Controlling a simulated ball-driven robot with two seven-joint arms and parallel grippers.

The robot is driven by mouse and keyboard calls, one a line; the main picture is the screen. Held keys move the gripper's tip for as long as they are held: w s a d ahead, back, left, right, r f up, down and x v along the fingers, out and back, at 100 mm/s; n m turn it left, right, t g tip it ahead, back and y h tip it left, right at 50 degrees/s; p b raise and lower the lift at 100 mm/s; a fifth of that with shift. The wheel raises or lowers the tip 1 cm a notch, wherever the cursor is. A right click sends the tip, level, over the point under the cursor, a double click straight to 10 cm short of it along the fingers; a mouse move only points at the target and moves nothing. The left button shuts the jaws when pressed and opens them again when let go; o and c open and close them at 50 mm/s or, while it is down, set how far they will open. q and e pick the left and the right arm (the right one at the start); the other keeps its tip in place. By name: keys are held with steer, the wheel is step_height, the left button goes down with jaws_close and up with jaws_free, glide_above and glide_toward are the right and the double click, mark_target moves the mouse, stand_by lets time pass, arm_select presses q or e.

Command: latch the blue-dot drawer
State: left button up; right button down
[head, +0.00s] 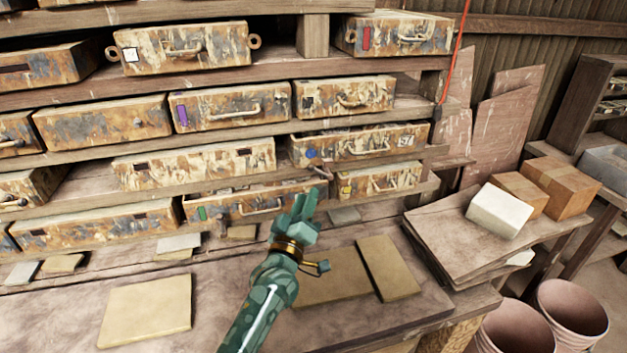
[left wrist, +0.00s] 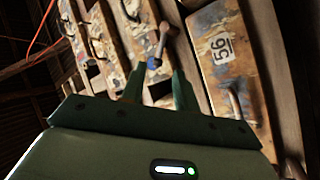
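The blue-dot drawer (head: 375,143) is a rusty, paint-flaked box front with a bar handle and a white number label. Its blue mark (head: 312,153) is near the left end. A small brown latch-like piece (head: 322,172) hangs just below the mark. I cannot tell whether the drawer is fully in. My left gripper (head: 306,194), green, is below and slightly left of the mark, with its fingers apart and nothing visible between them. In the left wrist view, a blue spot (left wrist: 153,63) beside a brown lever (left wrist: 162,36) shows beyond the fingertips; contact is unclear. My right gripper is out of view.
Similar drawers surround it, including a yellow-marked one (head: 385,181) below and a green-marked one (head: 230,204) lower left. Flat tiles (head: 146,310) lie on the bench. A white block (head: 499,211) and brown blocks (head: 560,187) stand right. A red cord (head: 456,55) hangs upper right.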

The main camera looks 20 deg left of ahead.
mark_target(320, 172)
arm_select(q)
steer(key=x, duration=0.7)
steer(key=shift+b, duration=0.45)
jaws_close()
